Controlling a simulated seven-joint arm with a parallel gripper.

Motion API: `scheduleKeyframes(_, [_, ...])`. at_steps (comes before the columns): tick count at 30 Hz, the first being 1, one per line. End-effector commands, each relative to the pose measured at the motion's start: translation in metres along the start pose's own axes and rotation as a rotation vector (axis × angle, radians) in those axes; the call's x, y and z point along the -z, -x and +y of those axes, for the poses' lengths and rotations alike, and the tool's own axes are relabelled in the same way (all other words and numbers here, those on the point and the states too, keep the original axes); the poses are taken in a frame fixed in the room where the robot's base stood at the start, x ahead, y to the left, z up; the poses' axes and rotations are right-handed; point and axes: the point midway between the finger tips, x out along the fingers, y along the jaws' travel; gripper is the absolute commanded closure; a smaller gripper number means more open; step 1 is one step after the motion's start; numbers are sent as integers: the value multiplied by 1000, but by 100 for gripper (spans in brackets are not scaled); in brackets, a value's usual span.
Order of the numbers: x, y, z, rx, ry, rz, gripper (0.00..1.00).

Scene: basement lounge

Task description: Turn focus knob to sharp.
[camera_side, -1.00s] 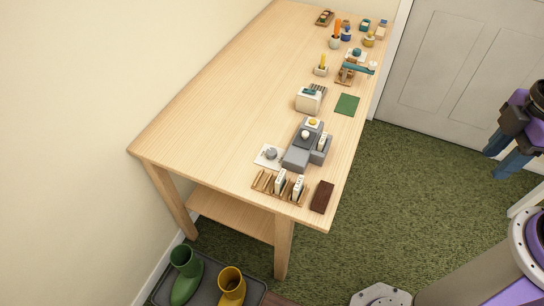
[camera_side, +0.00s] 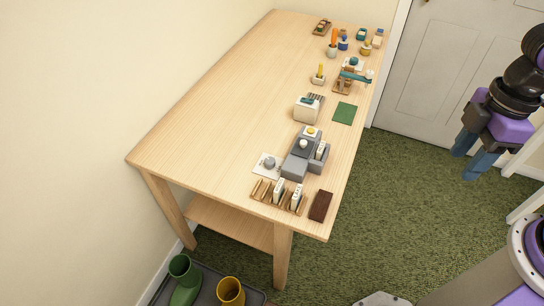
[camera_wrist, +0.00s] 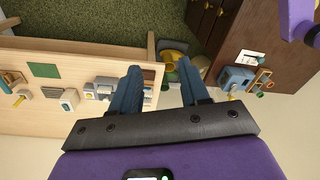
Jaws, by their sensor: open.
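A grey round knob (camera_side: 269,163) sits on a white plate (camera_side: 260,172) near the table's front. It is beside a grey stepped device (camera_side: 294,166) with a pale round knob (camera_side: 304,144) and a yellow button (camera_side: 311,131) on top. I cannot tell from the frames which one is the focus knob, nor read any setting. My gripper (camera_side: 465,165) is open and empty, off to the right of the table and well apart from the device. In the wrist view its two blue fingers (camera_wrist: 160,70) stand apart; the device (camera_wrist: 104,86) shows small beyond the left finger.
A wooden rack (camera_side: 265,190) with white slides and a dark brown block (camera_side: 320,206) stand at the table's front edge. A cream toaster-like box (camera_side: 306,109) and a green mat (camera_side: 344,113) lie behind. The table's left side is clear. A door (camera_side: 455,70) stands behind my arm.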

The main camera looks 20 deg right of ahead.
Motion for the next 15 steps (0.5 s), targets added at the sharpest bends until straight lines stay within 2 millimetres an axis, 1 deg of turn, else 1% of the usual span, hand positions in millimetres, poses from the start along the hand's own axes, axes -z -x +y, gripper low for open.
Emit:
scheduleKeyframes(1, [22, -3, 8, 18, 7, 6, 55])
scheduleKeyframes(2, [35, -4, 12, 29, 14, 14, 55])
scheduleKeyframes(3, [52, -7, 20, 41, 25, 26, 55])
scheduleKeyframes(5, [76, -11, 31, 59, 39, 45, 55])
scheduleKeyframes(6, [92, -15, 40, 68, 49, 58, 55])
scheduleKeyframes(8, [116, -21, 53, 81, 61, 81, 55])
scheduleKeyframes(9, [131, -26, 63, 88, 71, 96, 55])
scheduleKeyframes(11, [153, -33, 80, 96, 82, 121, 55])
scheduleKeyframes(12, [166, -39, 91, 100, 91, 138, 55])
scheduleKeyframes(14, [186, -49, 109, 102, 101, 164, 55])
scheduleKeyframes(15, [198, -56, 122, 103, 109, 181, 55])
